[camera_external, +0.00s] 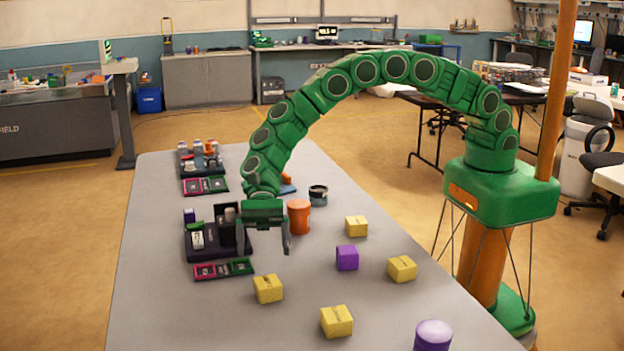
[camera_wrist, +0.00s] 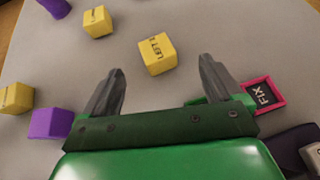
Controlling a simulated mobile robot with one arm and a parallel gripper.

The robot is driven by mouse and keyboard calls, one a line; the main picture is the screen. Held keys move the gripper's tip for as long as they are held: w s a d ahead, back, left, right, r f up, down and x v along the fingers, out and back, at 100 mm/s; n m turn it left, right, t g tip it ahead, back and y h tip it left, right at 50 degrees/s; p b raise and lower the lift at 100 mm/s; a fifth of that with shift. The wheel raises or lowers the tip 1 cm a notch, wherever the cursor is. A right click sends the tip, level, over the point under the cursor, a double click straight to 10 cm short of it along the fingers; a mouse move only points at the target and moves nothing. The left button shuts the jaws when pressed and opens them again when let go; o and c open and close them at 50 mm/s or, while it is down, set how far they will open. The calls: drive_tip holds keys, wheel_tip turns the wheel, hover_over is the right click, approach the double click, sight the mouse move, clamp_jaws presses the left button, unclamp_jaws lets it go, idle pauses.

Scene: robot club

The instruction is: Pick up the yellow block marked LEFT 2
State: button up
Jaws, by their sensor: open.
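A yellow block (camera_wrist: 157,53) shows just beyond my fingertips in the wrist view. Its side label starts with LEFT; the character after it is hard to read. In the external view this appears to be the yellow block (camera_external: 268,288) at the near left, standing on the grey table. My gripper (camera_external: 263,248) is open and empty, pointing down above the table, behind this block and apart from it. In the wrist view my gripper (camera_wrist: 163,68) has its two fingers spread wide.
A purple block (camera_external: 347,257) and other yellow blocks (camera_external: 337,321) stand to the right. An orange cylinder (camera_external: 299,217) stands close behind my gripper. A dark tray (camera_external: 232,250) and a pink-and-green tray (camera_external: 222,269) lie to the left. A purple cylinder (camera_external: 433,335) stands at the near right.

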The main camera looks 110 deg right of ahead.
sight(268, 280)
drive_tip(key=shift+s+x, duration=0.15)
drive_tip(key=shift+x, duration=1.8)
drive_tip(key=shift+s+x, duration=0.15)
drive_tip(key=shift+x, duration=1.75)
drive_tip(key=shift+a, duration=0.1)
drive_tip(key=shift+c, duration=0.2)
drive_tip(key=c, duration=1.2)
